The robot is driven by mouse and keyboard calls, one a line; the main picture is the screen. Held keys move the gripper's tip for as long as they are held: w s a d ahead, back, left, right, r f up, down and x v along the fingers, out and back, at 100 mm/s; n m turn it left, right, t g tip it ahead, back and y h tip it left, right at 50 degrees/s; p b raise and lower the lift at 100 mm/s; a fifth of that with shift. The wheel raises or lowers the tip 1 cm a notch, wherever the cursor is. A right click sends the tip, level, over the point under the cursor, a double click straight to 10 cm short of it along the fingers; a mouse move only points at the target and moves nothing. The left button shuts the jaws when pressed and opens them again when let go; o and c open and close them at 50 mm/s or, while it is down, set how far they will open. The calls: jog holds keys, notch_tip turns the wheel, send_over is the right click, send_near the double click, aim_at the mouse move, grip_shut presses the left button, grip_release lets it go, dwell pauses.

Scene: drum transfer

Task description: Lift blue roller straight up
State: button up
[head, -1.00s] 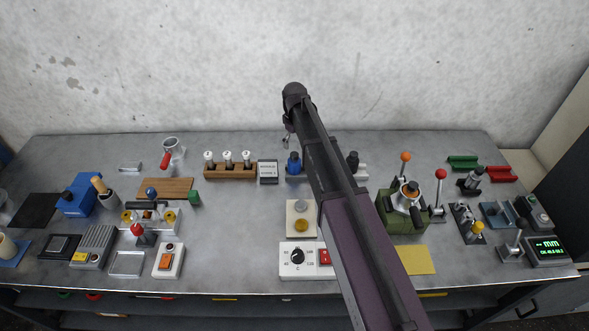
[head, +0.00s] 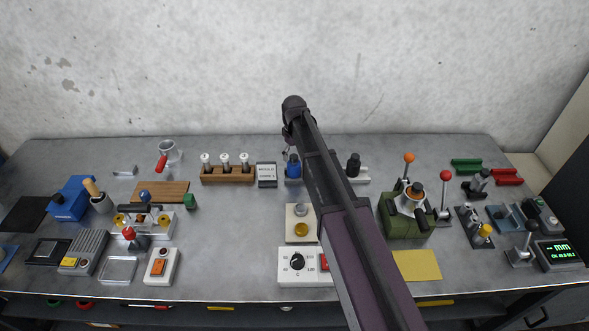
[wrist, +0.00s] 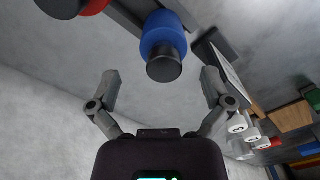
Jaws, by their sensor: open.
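The blue roller (head: 293,167) stands upright near the back of the bench, just left of my arm. It has a dark top. The wrist view shows its blue body (wrist: 163,33) and dark end between and slightly beyond my fingertips. My gripper (wrist: 160,72) is open, with one finger on each side of the roller's dark end and visible gaps on both sides. In the head view my gripper is small and mostly hidden by my arm, just above the roller.
A wooden rack with white-topped pieces (head: 228,175) and a small sign (head: 266,175) stand left of the roller. A red piece with a dark end (wrist: 88,5) is beside it in the wrist view. A dark-topped piece (head: 353,165) stands right of my arm.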

aim_at(294, 164)
jog(key=shift+s+f+b, duration=0.2)
jog(key=shift+f+b, duration=2.4)
jog(key=shift+b, duration=0.05)
jog(key=c, duration=1.3)
jog(key=shift+o, duration=0.2)
jog(key=shift+r, duration=0.2)
notch_tip(294, 164, up, 10)
jog(key=p, duration=1)
jog(key=shift+f, duration=0.2)
